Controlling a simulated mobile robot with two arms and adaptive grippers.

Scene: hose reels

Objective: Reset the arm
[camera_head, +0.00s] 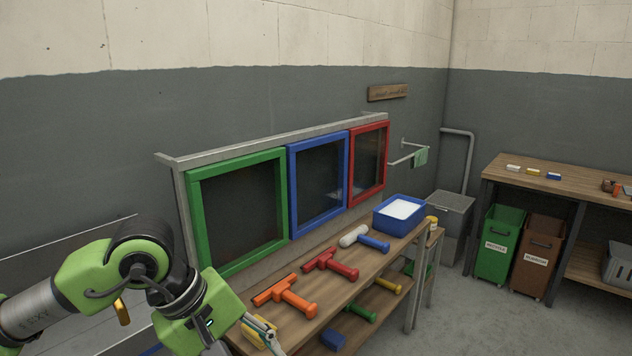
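My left arm, green and black, comes in from the lower left, bent at the elbow. Its gripper (266,336) points down and right at the near end of the wooden bench. A yellow block-like thing (252,332) is right beside the fingers; I cannot tell whether the fingers touch or hold it. The finger gap is not clear at this angle. My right arm and gripper are not in view.
Orange (286,296) and red (330,264) squeegee-like tools, a blue-handled tool (366,238) and a blue tub (400,213) lie along the bench (328,298). Green (238,212), blue (318,184) and red (369,163) framed panels stand behind. Open floor (450,315) lies to the right.

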